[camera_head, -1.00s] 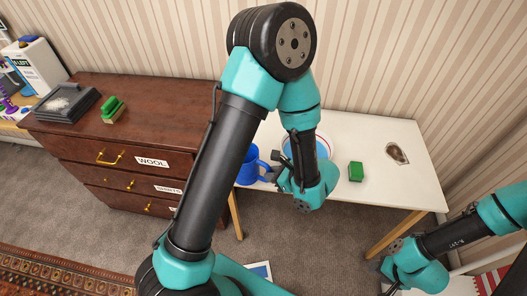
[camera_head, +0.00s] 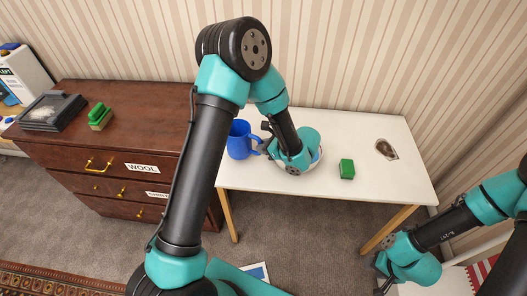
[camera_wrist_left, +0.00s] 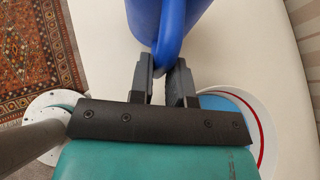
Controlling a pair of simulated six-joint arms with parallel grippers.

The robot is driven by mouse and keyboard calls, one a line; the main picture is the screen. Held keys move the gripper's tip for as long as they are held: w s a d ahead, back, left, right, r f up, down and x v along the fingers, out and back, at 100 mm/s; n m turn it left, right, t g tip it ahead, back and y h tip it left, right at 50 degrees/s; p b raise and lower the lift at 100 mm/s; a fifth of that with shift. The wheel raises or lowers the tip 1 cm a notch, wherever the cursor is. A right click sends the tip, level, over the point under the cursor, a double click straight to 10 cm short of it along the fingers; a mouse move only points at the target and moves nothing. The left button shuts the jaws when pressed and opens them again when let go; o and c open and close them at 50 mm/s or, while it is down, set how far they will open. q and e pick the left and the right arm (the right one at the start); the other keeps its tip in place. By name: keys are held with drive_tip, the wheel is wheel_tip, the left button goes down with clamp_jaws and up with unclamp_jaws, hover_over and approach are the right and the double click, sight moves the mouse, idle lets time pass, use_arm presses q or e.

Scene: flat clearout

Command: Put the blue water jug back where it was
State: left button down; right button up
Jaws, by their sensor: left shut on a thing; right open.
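The blue water jug (camera_head: 238,141) is at the left end of the white table, near the chest of drawers. It looks upright; I cannot tell whether its base touches the table. My left gripper (camera_head: 263,143) is to its right, with its fingers shut on the jug's handle. In the left wrist view the jug (camera_wrist_left: 172,14) is at the top, and its handle (camera_wrist_left: 167,55) lies between the fingertips. My right gripper (camera_head: 383,286) is open, low at the bottom right in front of the table, and partly hidden by its wrist.
The white table (camera_head: 375,190) holds a green block (camera_head: 347,168) and a patterned oval piece (camera_head: 386,149). A round red-rimmed vessel (camera_wrist_left: 258,135) stands beside my left gripper.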

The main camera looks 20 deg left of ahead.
use_arm(q)
drive_tip(key=shift+w, duration=0.1)
drive_tip(key=shift+w+a+f, duration=0.1)
drive_tip(key=shift+w+f, duration=0.05)
drive_tip(key=shift+f, duration=0.75)
drive_tip(key=shift+w+a+f, duration=0.1)
drive_tip(key=shift+w+f, duration=0.05)
drive_tip(key=shift+f, duration=0.85)
drive_tip(key=c, duration=1.1)
unclamp_jaws()
drive_tip(key=shift+d+r, duration=0.15)
drive_tip(key=shift+r, duration=0.1)
drive_tip(key=v, duration=1.1)
drive_tip(key=shift+d+r, duration=0.15)
drive_tip(key=shift+d, duration=0.15)
